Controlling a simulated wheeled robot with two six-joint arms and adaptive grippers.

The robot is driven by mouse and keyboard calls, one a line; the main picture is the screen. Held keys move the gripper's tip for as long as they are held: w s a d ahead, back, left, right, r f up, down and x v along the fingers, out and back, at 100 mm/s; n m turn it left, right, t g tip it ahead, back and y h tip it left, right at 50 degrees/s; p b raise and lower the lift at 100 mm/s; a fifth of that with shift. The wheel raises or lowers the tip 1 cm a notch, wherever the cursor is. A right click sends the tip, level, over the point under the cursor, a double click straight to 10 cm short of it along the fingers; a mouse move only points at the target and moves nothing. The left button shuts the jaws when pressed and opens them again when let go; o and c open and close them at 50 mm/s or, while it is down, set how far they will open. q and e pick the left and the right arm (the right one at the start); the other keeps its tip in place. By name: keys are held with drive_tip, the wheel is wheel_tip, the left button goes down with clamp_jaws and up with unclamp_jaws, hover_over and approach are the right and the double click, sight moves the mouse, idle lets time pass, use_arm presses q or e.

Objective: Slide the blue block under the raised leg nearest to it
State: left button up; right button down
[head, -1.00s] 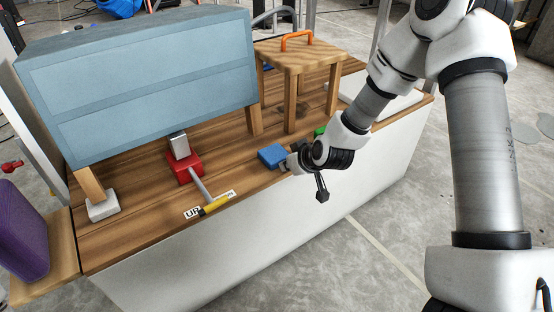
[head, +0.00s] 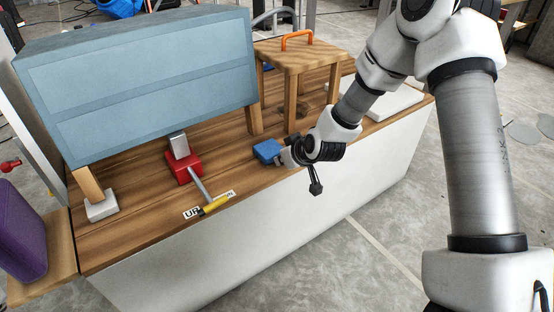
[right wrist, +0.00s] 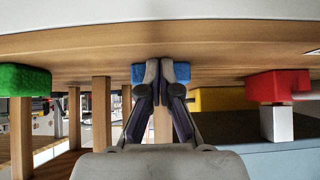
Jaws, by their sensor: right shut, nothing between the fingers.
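The blue block (head: 267,150) lies on the wooden tabletop near its front edge. The light-blue cabinet (head: 140,90) stands tilted up over it on wooden legs. Its right front leg (head: 254,120) is the nearest to the block, just behind it; I cannot tell the gap under it. My right gripper (head: 284,155) is shut and empty, low over the table, its fingertips at the block's near right side. In the right wrist view, which appears upside down, the blue block (right wrist: 138,73) shows behind the shut fingertips (right wrist: 160,70), apparently touching them. My left gripper is out of view.
A red jack (head: 184,168) with a yellow-tipped handle (head: 214,206) stands under the cabinet. The left front leg rests on a pale block (head: 102,210). A wooden stool (head: 300,58) stands behind the gripper. A green block (right wrist: 24,80) and a yellow object (right wrist: 220,98) show in the wrist view.

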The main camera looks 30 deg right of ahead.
sight(270, 148)
drive_tip(key=shift+w, duration=0.3)
drive_tip(key=shift+w+a+b, duration=0.15)
drive_tip(key=shift+w+b, duration=0.2)
drive_tip(key=shift+w, duration=0.8)
drive_tip(key=shift+w, duration=0.1)
drive_tip(key=shift+w+a+b, duration=0.1)
drive_tip(key=shift+w+b, duration=0.35)
drive_tip(key=shift+w, duration=0.7)
drive_tip(key=shift+w, duration=0.1)
